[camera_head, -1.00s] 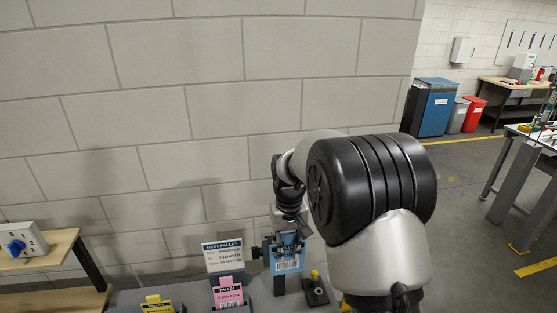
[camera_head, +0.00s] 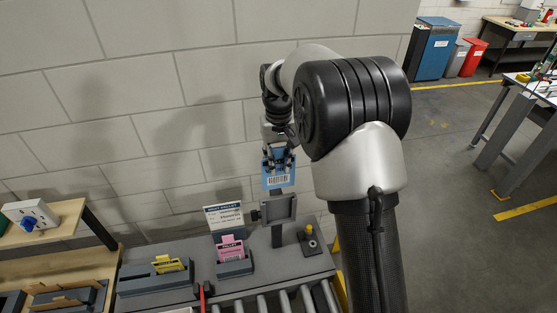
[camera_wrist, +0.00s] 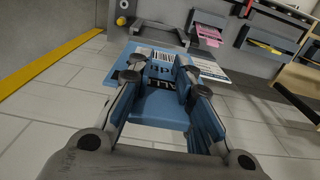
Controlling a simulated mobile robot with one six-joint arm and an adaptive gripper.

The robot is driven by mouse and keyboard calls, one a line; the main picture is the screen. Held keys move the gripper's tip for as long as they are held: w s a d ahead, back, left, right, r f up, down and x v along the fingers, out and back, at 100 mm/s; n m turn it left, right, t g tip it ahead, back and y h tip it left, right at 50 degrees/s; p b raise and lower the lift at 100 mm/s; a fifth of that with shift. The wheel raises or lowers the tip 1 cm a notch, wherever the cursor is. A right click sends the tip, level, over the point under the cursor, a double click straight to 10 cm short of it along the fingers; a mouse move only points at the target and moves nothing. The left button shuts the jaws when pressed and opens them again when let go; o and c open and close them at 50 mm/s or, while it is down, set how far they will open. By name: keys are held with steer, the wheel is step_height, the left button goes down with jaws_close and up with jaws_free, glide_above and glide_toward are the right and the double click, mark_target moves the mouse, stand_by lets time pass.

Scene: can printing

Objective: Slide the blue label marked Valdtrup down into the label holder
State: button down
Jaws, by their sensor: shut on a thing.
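The blue label (camera_head: 278,180) with a white barcode strip is held in my gripper (camera_head: 277,160). The gripper is shut on its upper part, and the label hangs roughly upright. In the wrist view the label (camera_wrist: 160,108) sits between the two fingers (camera_wrist: 158,78); the fingers hide much of its print, so the name cannot be read. The grey label holder (camera_head: 279,208), a shallow frame on a post, stands just below the label in the head view. The holder looks empty, and the label appears apart from it.
A white "next pallet" sign (camera_head: 223,217) stands left of the holder. Pink (camera_head: 231,249) and yellow (camera_head: 168,264) labels stand in dark trays at left. Rollers (camera_head: 290,301) lie in front; a block wall is behind.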

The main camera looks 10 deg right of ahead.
mark_target(279, 173)
steer(key=shift+f+b, duration=1.5)
steer(key=shift+f, duration=0.9)
step_height(279, 173, down, 12)
steer(key=b, duration=0.7)
stand_by(2.3)
steer(key=c, duration=1)
jaws_free()
steer(key=shift+c, duration=0.2)
step_height(279, 173, up, 12)
